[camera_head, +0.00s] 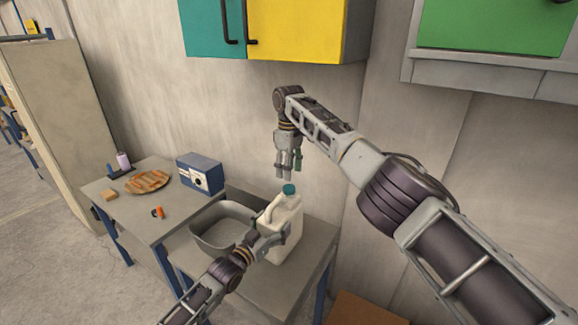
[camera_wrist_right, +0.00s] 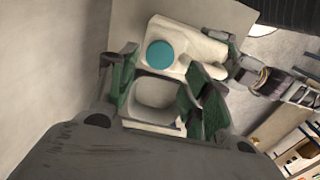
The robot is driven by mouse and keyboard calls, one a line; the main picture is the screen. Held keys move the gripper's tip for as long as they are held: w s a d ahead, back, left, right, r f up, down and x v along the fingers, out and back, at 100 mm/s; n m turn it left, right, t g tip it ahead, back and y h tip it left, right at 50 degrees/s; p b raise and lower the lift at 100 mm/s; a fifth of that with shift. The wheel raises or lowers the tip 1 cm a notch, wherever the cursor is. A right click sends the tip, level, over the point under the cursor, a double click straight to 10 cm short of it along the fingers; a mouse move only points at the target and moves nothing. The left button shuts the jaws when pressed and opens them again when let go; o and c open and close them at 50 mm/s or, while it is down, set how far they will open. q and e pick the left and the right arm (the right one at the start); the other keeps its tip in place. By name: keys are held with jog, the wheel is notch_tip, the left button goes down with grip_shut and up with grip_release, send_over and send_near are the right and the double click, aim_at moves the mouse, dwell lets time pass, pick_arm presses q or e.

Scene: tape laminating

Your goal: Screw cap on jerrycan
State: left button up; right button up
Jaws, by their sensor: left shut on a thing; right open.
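A white jerrycan (camera_head: 287,225) stands upright on the small table beside the grey basin. A teal cap (camera_head: 289,189) sits at its top opening; whether it is threaded on cannot be told. My left gripper (camera_head: 268,242) is shut on the jerrycan's side, low in the head view. My right gripper (camera_head: 287,172) hangs above the cap, fingers pointing down, open and empty. In the right wrist view the jerrycan (camera_wrist_right: 205,53) and the round teal cap (camera_wrist_right: 160,55) show beyond the open fingers of the right gripper (camera_wrist_right: 165,85).
A grey basin (camera_head: 222,242) lies left of the jerrycan. The table to the left (camera_head: 130,215) bears a blue box (camera_head: 200,174), a plate of orange-brown pieces (camera_head: 148,181) and small items. Teal and yellow cabinets (camera_head: 295,30) hang on the wall above.

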aim_at(289, 187)
jog(key=shift+f, duration=3.4)
jog(key=shift+c, duration=0.5)
jog(key=c, duration=0.8)
jog(key=o, duration=1.2)
jog(key=shift+o, duration=0.2)
jog(key=shift+r, duration=0.2)
notch_tip(289, 187, up, 11)
jog(key=shift+r, duration=0.2)
jog(key=shift+r, duration=0.1)
